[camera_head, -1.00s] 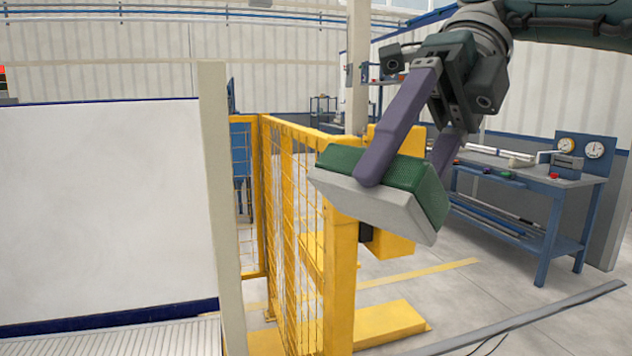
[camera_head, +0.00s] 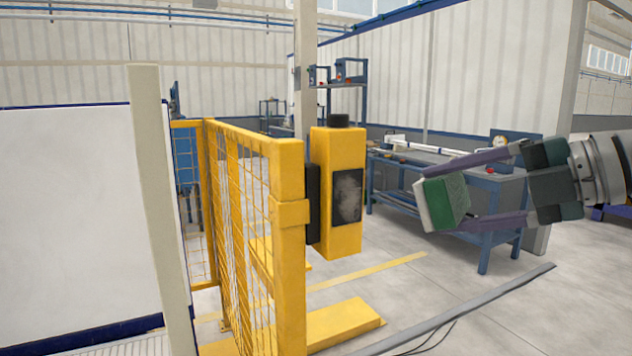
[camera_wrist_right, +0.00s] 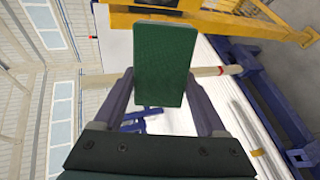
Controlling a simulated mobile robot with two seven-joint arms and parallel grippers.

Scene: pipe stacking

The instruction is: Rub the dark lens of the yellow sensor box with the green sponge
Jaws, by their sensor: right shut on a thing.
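The yellow sensor box (camera_head: 335,215) is mounted on the yellow fence post, with a black cap on top. Its dark lens (camera_head: 347,197) faces right and has a pale grey smudge across it. My right gripper (camera_head: 452,195) is shut on the green sponge (camera_head: 447,200), which has a white layer on its left side. The sponge is to the right of the lens, with a clear gap between them. In the right wrist view the sponge (camera_wrist_right: 164,65) sits between the two purple fingers. My left gripper is not in view.
A yellow mesh fence (camera_head: 245,205) runs left of the sensor box. A blue workbench (camera_head: 480,185) stands behind the right gripper. A large white panel (camera_head: 70,215) with a beige post fills the left. The floor right of the box is open.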

